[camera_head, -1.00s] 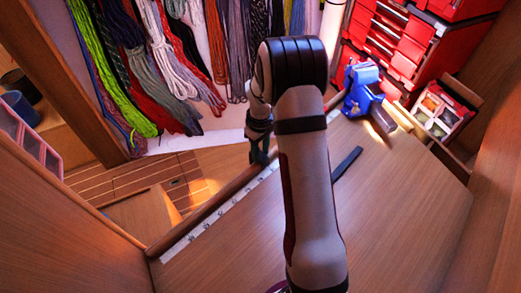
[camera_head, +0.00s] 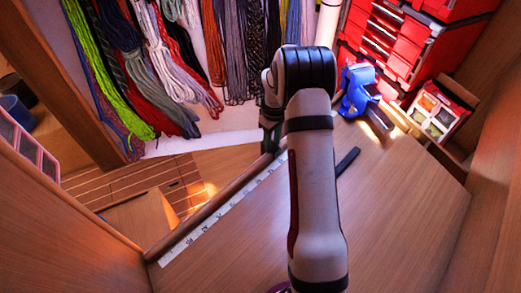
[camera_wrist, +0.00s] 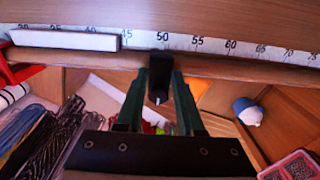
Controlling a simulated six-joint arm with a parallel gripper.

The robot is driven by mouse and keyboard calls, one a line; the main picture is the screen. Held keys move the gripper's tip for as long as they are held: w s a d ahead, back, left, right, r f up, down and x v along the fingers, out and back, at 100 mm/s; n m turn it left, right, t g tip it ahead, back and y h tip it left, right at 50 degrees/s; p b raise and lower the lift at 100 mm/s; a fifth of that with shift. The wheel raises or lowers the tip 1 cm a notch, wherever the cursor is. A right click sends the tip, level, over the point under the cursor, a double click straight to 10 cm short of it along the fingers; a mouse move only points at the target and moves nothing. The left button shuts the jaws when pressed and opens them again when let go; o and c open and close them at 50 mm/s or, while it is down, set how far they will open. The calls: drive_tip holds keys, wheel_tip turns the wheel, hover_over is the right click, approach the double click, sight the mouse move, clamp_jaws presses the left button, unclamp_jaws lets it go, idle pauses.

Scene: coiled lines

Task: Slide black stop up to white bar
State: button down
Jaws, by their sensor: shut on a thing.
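In the wrist view the black stop (camera_wrist: 160,74) sits at the ruler's edge, between the fingertips of my gripper (camera_wrist: 161,84), which is shut on it. The white bar (camera_wrist: 65,40) lies along the ruler (camera_wrist: 215,44) to the left of the stop. A short stretch of ruler shows between the bar's right end and the stop, so they are apart. In the head view my gripper (camera_head: 270,140) is at the far part of the bench's left edge, partly hidden by my arm. I cannot make out the stop or bar there.
The wooden bench (camera_head: 400,215) is mostly clear. A dark flat strip (camera_head: 348,160) lies on it beside my arm. A blue vise (camera_head: 358,88) stands at the far end, near red drawers (camera_head: 385,40). Coiled lines (camera_head: 160,60) hang beyond the left edge.

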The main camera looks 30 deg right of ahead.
drive_tip(key=d, duration=0.1)
drive_tip(key=w+d, duration=0.1)
drive_tip(key=d, duration=0.2)
drive_tip(key=shift+w+d, duration=0.35)
drive_tip(key=c, duration=0.5)
unclamp_jaws()
drive_tip(key=shift+r, duration=0.15)
wheel_tip(320, 180, up, 16)
drive_tip(key=shift+s+f, duration=0.1)
drive_tip(key=shift+f, duration=0.1)
drive_tip(key=shift+a, duration=0.1)
